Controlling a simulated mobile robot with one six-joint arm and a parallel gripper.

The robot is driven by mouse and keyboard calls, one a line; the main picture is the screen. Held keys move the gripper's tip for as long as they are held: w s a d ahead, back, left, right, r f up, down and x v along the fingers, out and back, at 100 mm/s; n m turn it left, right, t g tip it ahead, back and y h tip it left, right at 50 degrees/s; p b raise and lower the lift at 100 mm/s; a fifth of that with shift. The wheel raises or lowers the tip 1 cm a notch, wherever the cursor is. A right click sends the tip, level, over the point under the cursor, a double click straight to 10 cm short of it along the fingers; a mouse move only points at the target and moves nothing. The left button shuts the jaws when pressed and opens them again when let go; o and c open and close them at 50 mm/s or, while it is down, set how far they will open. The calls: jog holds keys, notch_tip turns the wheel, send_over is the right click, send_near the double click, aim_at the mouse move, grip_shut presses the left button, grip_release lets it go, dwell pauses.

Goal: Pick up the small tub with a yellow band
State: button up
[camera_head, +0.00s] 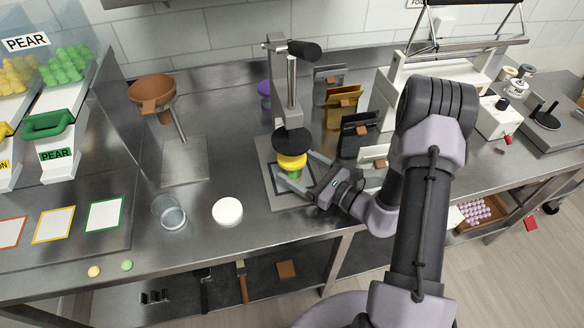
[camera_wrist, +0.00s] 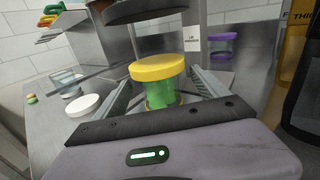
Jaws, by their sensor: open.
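The small tub (camera_head: 292,162) has a yellow lid and green contents. It stands upright on the base of a press stand, under the dark round press head (camera_head: 291,141). In the wrist view the tub (camera_wrist: 158,82) is in the middle, with a yellow edge also low on its body. My gripper (camera_head: 299,172) is open, reaching in from the right at the tub's height. In the wrist view its fingers (camera_wrist: 162,90) are on either side of the tub, with gaps seeming to show. The tub's lower front is partly hidden by my gripper.
The press column (camera_head: 291,85) rises behind the tub. A purple-banded tub (camera_wrist: 222,45) stands farther back. A clear cup (camera_head: 170,214) and white lid (camera_head: 227,211) lie to the left. Pouch holders (camera_head: 357,133) stand close on the right.

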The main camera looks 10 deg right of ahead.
jog(key=c, duration=1.5)
jog(key=shift+o, duration=0.2)
